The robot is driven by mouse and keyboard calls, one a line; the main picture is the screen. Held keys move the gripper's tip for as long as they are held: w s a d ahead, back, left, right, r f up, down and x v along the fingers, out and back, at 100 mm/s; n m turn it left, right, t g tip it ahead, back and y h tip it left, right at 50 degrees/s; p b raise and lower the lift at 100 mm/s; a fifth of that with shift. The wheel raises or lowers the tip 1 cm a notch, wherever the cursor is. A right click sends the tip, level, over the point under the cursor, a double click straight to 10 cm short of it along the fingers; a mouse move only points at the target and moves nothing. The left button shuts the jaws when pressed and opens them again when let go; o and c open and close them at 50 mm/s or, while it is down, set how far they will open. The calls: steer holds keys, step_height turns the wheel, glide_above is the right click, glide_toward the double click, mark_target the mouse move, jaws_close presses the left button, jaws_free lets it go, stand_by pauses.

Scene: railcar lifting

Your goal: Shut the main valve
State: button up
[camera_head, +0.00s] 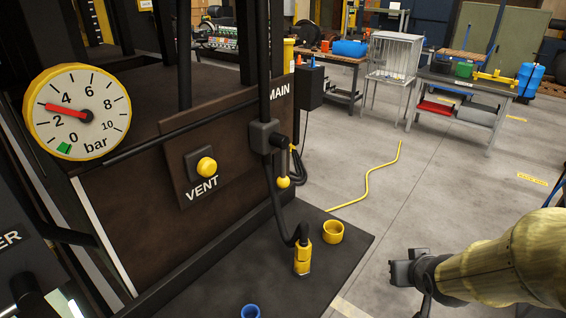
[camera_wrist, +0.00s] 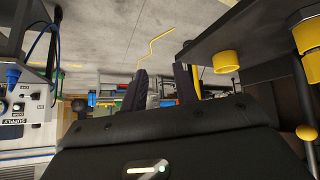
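The main valve (camera_head: 264,136) is a dark grey block on a brown panel, beside the white label MAIN (camera_head: 279,87). Its lever hangs down and ends in a yellow ball knob (camera_head: 283,182). A yellow ball, apparently this knob, also shows at the right edge of the wrist view (camera_wrist: 305,132). My gripper (camera_head: 396,271) is out over the floor, right of the valve and well apart from it. In the wrist view its two dark fingers (camera_wrist: 162,88) stand apart with nothing between them.
A gauge (camera_head: 77,112) reads about 3 bar. A yellow vent button (camera_head: 206,167) is on the panel. A hose with a yellow coupling (camera_head: 302,258), a yellow cup (camera_head: 332,231) and a blue cup (camera_head: 250,311) are at the dark platform. Open floor lies beyond.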

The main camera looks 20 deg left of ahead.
mark_target(285, 166)
steer(key=w+a+r+n+t+y, duration=0.3)
steer(key=w+a+r+y, duration=0.2)
steer(key=a+r, duration=0.15)
steer(key=s+a+r+n+g+y+p, duration=0.1)
steer(key=s+a+r+n+y, duration=0.3)
steer(key=a+r+y, duration=0.4)
steer(key=shift+s+a+n+y+p, duration=0.2)
steer(key=shift+a+n+y+p, duration=0.3)
steer(key=shift+a, duration=0.6)
steer(key=shift+r, duration=0.1)
steer(key=p+x, duration=0.4)
steer(key=x, duration=1.2)
steer(key=shift+a+p, duration=0.25)
steer(key=shift+p, duration=0.15)
steer(key=shift+w+a, duration=0.35)
steer(key=shift+a, duration=0.05)
jaws_close()
